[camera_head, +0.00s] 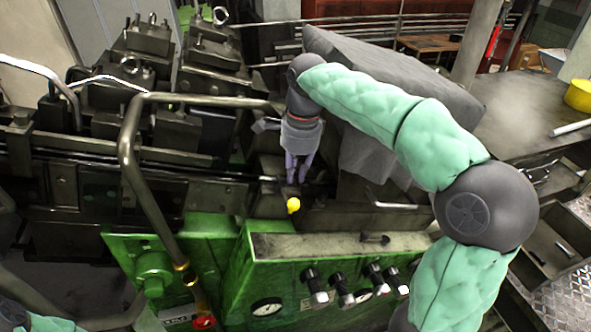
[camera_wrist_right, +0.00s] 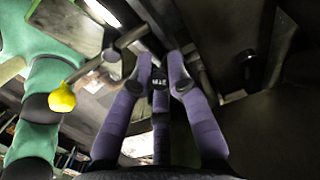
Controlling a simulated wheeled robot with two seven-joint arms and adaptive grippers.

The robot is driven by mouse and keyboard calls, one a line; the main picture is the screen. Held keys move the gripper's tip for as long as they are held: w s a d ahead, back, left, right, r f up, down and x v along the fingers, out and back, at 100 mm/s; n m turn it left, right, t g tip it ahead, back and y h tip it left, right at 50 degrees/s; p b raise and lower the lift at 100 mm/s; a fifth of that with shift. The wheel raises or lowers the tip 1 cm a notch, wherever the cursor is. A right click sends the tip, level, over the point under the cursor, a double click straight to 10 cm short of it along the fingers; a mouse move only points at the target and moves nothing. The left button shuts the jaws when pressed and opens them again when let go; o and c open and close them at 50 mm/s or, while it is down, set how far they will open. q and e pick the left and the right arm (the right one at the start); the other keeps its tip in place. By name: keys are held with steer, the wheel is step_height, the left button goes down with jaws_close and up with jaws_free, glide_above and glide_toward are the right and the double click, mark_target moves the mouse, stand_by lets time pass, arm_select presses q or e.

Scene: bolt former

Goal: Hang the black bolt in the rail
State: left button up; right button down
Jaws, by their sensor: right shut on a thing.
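My right gripper (camera_head: 297,182) points down at the right end of the dark rail (camera_head: 190,173), in the middle of the head view. Its purple fingers are closed together, and they also show in the right wrist view (camera_wrist_right: 158,75). A small dark piece with pale markings (camera_wrist_right: 159,79) shows between the fingertips, and I take it for the black bolt. Most of it is hidden by the fingers, so I cannot tell whether it touches the rail. My left gripper is not in view; only a bit of my left arm shows at the lower left.
A yellow knob (camera_head: 293,205) sits just below the right fingertips; it also shows in the wrist view (camera_wrist_right: 62,98). A bent metal pipe (camera_head: 128,150) rises to the left. A green control panel (camera_head: 330,262) with gauges and knobs stands in front. A grey cover (camera_head: 375,75) lies behind my right arm.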

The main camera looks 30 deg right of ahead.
steer(key=shift+d+f, duration=0.1)
steer(key=shift+f, duration=0.4)
steer(key=c, duration=1.3)
jaws_free()
steer(key=shift+o, duration=0.9)
steer(key=shift+f, duration=0.1)
steer(key=o, duration=0.3)
steer(key=shift+o, duration=1.1)
steer(key=shift+d, duration=0.1)
